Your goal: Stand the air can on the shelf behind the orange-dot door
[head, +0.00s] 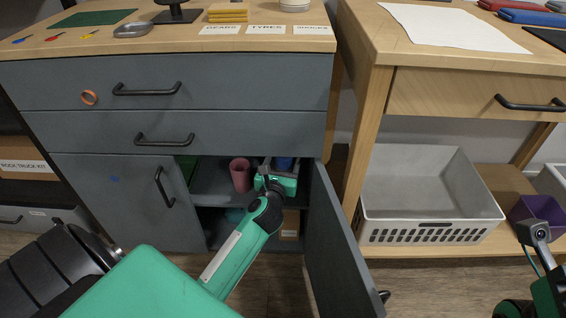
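The grey cabinet's right-hand door (338,245) stands open; its outer face is turned away, so I see no orange dot on it. My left arm reaches into this compartment. My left gripper (279,172) is at the upper shelf (212,180), right of a pink cup (240,174). A blue object (285,163), possibly the air can, shows just beyond the gripper, mostly hidden by it. I cannot tell whether the fingers are closed on it. My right gripper (535,232) is only partly in view at the right edge, away from the cabinet.
The closed left door (140,200) carries a blue dot. A brown box (290,225) is on the lower level. A white basket (428,205) sits under the wooden table to the right, beyond the open door.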

